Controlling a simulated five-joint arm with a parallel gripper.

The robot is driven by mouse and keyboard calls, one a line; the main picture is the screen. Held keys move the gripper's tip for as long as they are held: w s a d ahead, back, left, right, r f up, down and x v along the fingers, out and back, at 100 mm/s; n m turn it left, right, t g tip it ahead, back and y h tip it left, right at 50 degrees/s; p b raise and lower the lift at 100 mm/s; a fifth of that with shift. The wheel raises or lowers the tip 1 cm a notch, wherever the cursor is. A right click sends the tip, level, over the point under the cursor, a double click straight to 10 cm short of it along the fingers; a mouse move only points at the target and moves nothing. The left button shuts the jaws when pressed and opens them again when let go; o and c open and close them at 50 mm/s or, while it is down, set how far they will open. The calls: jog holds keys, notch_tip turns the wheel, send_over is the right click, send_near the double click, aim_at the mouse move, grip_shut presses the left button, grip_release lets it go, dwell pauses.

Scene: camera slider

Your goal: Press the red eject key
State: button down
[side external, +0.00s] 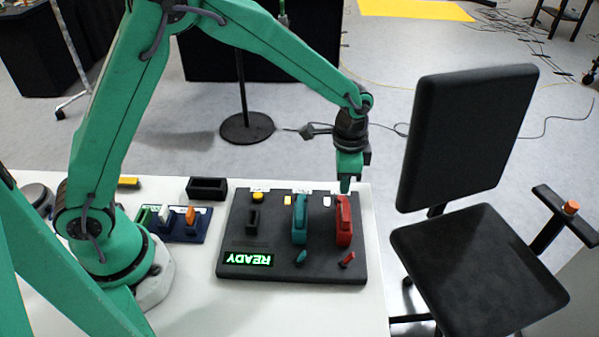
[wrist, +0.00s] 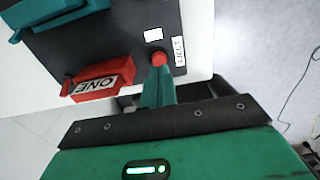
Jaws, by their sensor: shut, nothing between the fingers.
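The red eject key (wrist: 159,58) is a small round button on the dark panel, beside a white label reading EJECT (wrist: 180,51) in the wrist view. My gripper (wrist: 158,72) is shut and empty, with its green fingertips right at the near edge of the key. I cannot tell whether they touch it. In the side view my gripper (side external: 346,189) points down over the back right corner of the panel (side external: 230,235); the red key is hidden there.
A red block marked ONE (wrist: 103,78) stands close to the fingers. A teal block (side external: 300,218), white key (side external: 327,201), small levers and a green READY display (side external: 248,259) are also on the panel. A black chair (side external: 480,255) stands right of the white table (side external: 200,300).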

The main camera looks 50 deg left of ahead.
aim_at(341, 197)
notch_tip(341, 197, up, 11)
jog(key=shift+w+r, duration=0.15)
dwell(0.9)
jog(key=s+a+r+n+t, duration=0.3)
jog(key=s+a+r+n, duration=0.1)
jog(key=s+a+r, duration=0.5)
jog(key=s+a+n+t, duration=0.1)
jog(key=s+a+n, duration=0.1)
jog(key=s, duration=0.4)
jog(key=s+a+f+n+t, duration=0.1)
jog(key=s+a+n, duration=0.2)
jog(key=s, duration=0.4)
jog(key=shift+s+a+f, duration=0.3)
jog(key=shift+a, duration=0.2)
